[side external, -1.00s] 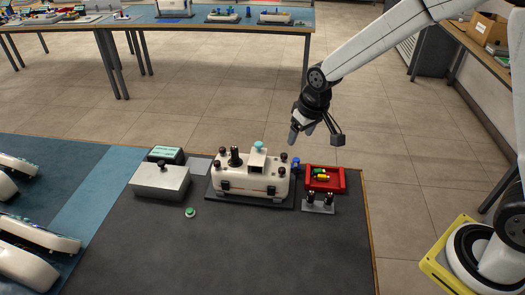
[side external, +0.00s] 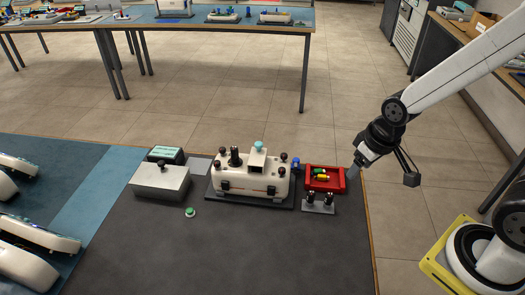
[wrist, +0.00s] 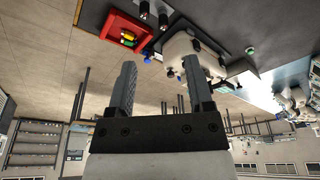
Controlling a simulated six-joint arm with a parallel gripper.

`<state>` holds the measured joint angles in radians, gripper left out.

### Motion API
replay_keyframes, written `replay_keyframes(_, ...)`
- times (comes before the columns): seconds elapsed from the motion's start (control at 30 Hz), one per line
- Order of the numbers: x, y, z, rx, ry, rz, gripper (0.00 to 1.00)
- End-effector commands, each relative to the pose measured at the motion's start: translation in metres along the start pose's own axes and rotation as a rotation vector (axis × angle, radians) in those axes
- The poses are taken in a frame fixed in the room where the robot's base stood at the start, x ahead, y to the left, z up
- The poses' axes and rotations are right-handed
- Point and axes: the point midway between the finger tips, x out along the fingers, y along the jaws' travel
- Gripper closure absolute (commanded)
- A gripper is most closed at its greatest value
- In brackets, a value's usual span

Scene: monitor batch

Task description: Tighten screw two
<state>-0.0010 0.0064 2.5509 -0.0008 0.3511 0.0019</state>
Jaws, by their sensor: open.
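A white device (side external: 250,181) with several dark knobs or screws, a tall black cylinder (side external: 235,157) and a teal cap (side external: 259,146) on top sits on a dark base plate. I cannot tell which one is screw two. The device also shows in the wrist view (wrist: 192,44). My gripper (side external: 352,172) is at the table's right edge, just right of the red tray, apart from the device. In the wrist view, the two grey fingers (wrist: 161,78) are spread with nothing between them.
A red tray (side external: 341,184) with small yellow and green parts stands right of the device. A small grey stand (side external: 318,208) with two black pegs is in front of it. A grey box (side external: 160,183) and a green button (side external: 190,212) are left.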

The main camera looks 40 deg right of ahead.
Motion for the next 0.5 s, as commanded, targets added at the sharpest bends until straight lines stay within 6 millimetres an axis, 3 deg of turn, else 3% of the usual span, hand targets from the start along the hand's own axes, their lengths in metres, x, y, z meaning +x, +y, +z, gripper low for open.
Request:
replay_keyframes(0.27, 0.007, -0.007, -0.044, -0.008, 0.014, -0.001, 0.34)
replay_keyframes(0.5, 0.022, -0.023, -0.112, -0.018, 0.038, -0.002, 0.34)
